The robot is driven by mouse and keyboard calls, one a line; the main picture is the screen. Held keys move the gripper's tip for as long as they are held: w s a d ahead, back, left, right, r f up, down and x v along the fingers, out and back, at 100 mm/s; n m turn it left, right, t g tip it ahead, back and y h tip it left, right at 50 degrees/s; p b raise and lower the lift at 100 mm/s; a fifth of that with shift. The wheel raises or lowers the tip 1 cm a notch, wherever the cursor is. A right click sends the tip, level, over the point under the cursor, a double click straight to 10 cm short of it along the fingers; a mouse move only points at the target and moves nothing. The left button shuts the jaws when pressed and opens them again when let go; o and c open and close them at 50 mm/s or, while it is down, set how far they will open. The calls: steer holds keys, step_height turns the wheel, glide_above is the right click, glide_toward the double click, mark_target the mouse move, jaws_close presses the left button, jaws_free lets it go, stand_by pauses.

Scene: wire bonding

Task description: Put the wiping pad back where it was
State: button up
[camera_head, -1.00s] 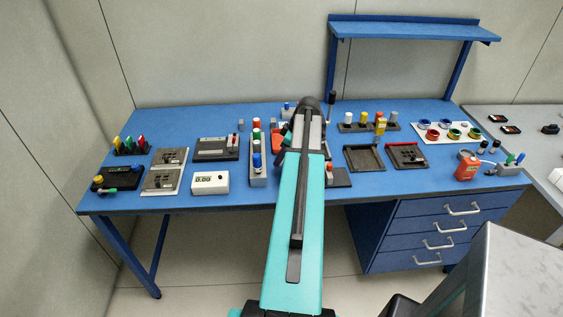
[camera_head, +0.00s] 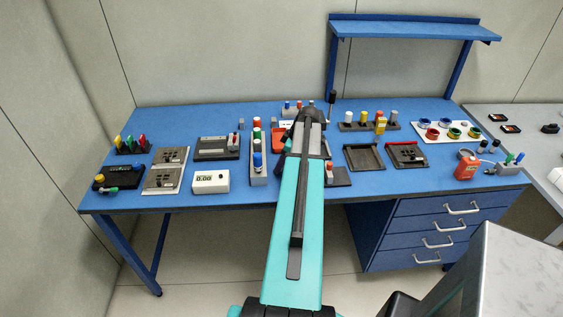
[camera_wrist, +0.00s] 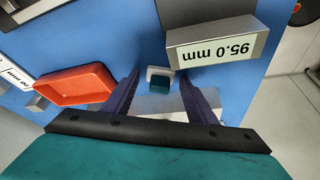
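A small block with a white part and a teal part (camera_wrist: 159,82), which looks like the wiping pad, shows between the fingers in the wrist view. My gripper (camera_wrist: 158,86) is open, with a finger on each side of this block and a visible gap to each. I cannot tell how far below the fingertips it lies. In the head view my own arm hides the gripper and the block.
An orange tray (camera_wrist: 75,85) lies left of the fingers in the wrist view. A grey block reading "95.0 mm" (camera_wrist: 212,44) stands close on the right. The blue table (camera_head: 225,120) has free room at its back left.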

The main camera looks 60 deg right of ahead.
steer(key=shift+r, duration=0.2)
stand_by(0.3)
steer(key=b+v, duration=0.3)
steer(key=v, duration=0.9)
steer(key=shift+b, duration=0.4)
stand_by(0.6)
